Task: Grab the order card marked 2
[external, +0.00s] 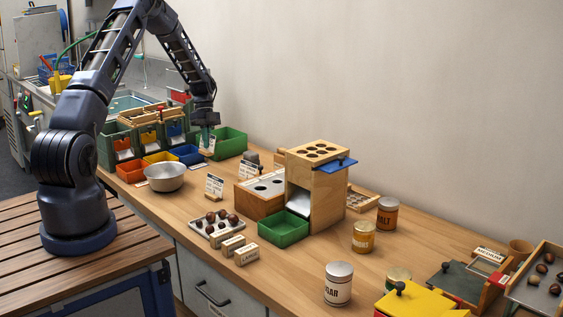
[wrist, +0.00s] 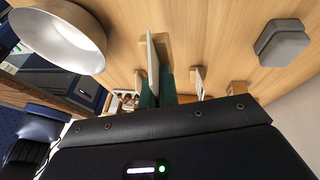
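My gripper (external: 206,137) points down over the back left of the counter, near the green bin. In the wrist view its teal fingers (wrist: 158,92) are close to a white card (wrist: 152,58) seen edge-on in a wooden stand. The fingers overlap the card's near end; I cannot tell whether they grip it. This card also shows by the fingertips in the external view (external: 207,147). Another standing card (external: 214,187) is right of the metal bowl, and a third (external: 251,168) is behind it. No number is readable, so I cannot tell which card is marked 2.
The metal bowl (external: 165,178) stands left of the cards. A grey hexagonal block (wrist: 282,43) lies to the right in the wrist view. A green bin (external: 230,143) is behind my gripper, and a wooden dispenser (external: 318,188) stands to the right.

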